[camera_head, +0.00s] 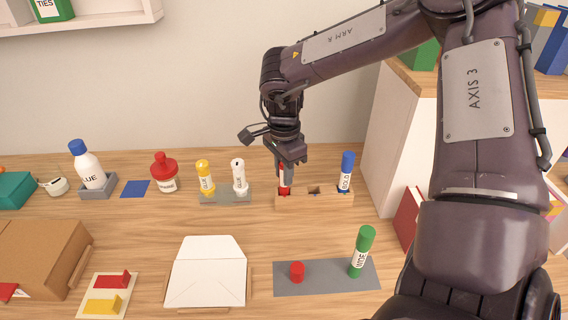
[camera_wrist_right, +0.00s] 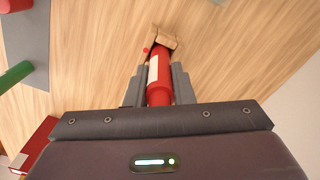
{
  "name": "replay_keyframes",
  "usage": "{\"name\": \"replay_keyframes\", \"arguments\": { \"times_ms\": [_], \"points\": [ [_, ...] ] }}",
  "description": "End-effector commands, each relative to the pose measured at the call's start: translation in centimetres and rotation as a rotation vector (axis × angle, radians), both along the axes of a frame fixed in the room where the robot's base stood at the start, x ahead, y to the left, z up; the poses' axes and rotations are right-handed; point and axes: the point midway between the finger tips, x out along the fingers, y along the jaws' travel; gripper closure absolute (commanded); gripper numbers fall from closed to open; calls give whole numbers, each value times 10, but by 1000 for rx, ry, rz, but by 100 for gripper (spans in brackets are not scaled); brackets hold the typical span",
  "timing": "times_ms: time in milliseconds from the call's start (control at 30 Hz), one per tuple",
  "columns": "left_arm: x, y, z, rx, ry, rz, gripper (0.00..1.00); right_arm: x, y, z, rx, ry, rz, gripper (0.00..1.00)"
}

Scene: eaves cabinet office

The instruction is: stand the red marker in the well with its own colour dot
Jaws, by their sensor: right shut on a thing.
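The red marker (camera_head: 284,189) with a white label is upright in the jaws of my right gripper (camera_head: 287,171), over the left well of the wooden block (camera_head: 315,203). The red marker also shows between the fingers in the right wrist view (camera_wrist_right: 158,88). Its lower end meets the block (camera_wrist_right: 168,41) in the picture; I cannot tell how deep it sits. A small red dot (camera_wrist_right: 146,50) shows beside that end. The middle well (camera_head: 314,190) looks empty. A blue marker (camera_head: 346,170) stands in the right well. My left gripper is out of view.
A yellow and a white glue stick (camera_head: 239,175) stand left of the block. In front, a grey mat (camera_head: 320,283) holds a green stick (camera_head: 361,252) and a red cap (camera_head: 297,272). An envelope (camera_head: 206,275) lies front left. A white cabinet (camera_head: 392,130) stands right.

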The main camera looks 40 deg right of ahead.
Motion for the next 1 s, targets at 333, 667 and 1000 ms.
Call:
{"name": "replay_keyframes", "arguments": {
  "times_ms": [333,667,1000],
  "points": [
    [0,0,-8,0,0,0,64,0,0,-10,-1,1,0,100],
    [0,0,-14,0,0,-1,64,0,0,-18,0,0,0,100],
    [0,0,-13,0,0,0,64,0,0,-17,0,1,0,53]
  ]
}}
